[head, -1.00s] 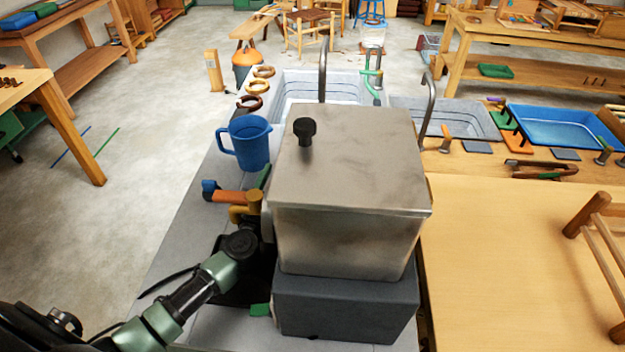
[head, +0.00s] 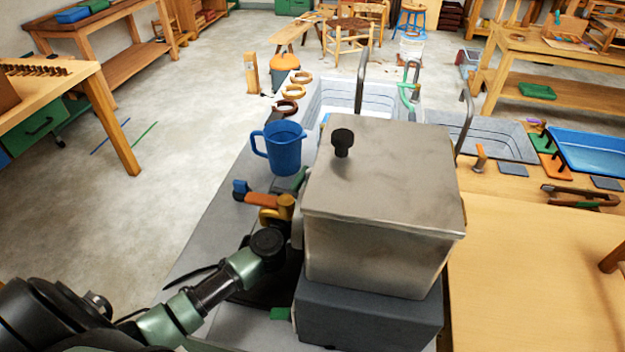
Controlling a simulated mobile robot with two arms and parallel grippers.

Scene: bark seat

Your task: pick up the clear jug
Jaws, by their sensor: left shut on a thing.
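No clear jug shows. A blue jug (head: 285,152) with its handle to the left stands upright on the grey bench, behind and left of a steel box. My left arm comes in from the lower left. My left gripper (head: 275,242) is low at the left side of the steel box, well nearer to me than the blue jug and apart from it. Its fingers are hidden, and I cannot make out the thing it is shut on. My right gripper is not in view.
The large steel box (head: 380,245) with a black knob stands on a dark block (head: 365,315). An orange-handled tool (head: 263,200) and a brass-coloured piece (head: 284,205) lie between my wrist and the blue jug. A sink basin (head: 330,98) is behind.

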